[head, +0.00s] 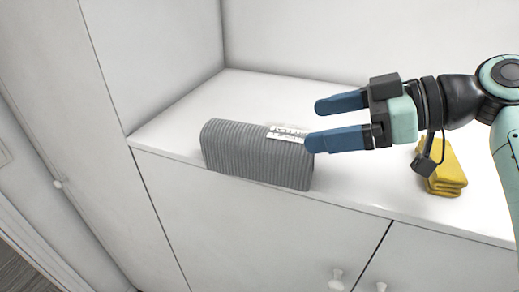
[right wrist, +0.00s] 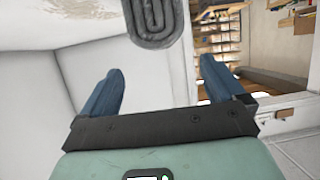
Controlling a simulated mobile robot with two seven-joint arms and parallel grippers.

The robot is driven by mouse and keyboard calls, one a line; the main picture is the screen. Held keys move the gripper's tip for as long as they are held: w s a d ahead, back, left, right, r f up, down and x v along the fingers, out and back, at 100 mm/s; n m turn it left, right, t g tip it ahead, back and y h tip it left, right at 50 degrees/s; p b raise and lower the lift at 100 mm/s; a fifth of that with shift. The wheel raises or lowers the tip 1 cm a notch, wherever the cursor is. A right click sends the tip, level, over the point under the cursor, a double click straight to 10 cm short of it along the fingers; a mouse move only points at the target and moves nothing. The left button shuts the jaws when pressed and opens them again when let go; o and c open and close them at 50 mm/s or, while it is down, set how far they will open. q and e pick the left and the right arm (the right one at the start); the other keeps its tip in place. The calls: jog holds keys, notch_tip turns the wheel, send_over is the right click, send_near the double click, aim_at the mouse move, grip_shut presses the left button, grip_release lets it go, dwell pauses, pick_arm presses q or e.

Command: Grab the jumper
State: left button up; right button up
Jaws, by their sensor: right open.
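The jumper looks like a folded, ribbed grey knit (head: 255,155) with a white label. It stands at the front edge of the white cabinet top. In the right wrist view its rolled end (right wrist: 152,20) shows at the top, beyond and between the fingers. My right gripper (head: 312,124) comes in from the right with its two blue fingers open and pointing left. In the head view the nearer fingertip overlaps the jumper's upper right end; I cannot tell whether it touches. The right wrist view shows the open fingers (right wrist: 158,85) with nothing between them. My left gripper is not in view.
A folded yellow cloth (head: 446,172) lies on the white cabinet top (head: 345,190) at the right, under my right arm. White walls close the back and left. Doors with small knobs (head: 337,279) are below the front edge. The top behind the jumper is clear.

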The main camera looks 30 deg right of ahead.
aim_at(262, 130)
jog(key=x, duration=0.3)
jog(key=shift+w+a, duration=0.2)
jog(key=x, duration=0.2)
jog(key=p+x, duration=0.1)
jog(key=x, duration=0.2)
jog(key=shift+a+r, duration=0.1)
jog(key=shift+r, duration=0.15)
jog(key=shift+w+a+f, duration=0.15)
jog(key=shift+w+a, duration=0.05)
jog(key=shift+w, duration=0.05)
jog(key=shift+s, duration=0.25)
jog(key=shift+c, duration=0.9)
jog(key=c, duration=1)
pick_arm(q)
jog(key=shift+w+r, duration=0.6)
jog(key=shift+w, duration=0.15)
pick_arm(e)
jog(key=shift+c, duration=0.6)
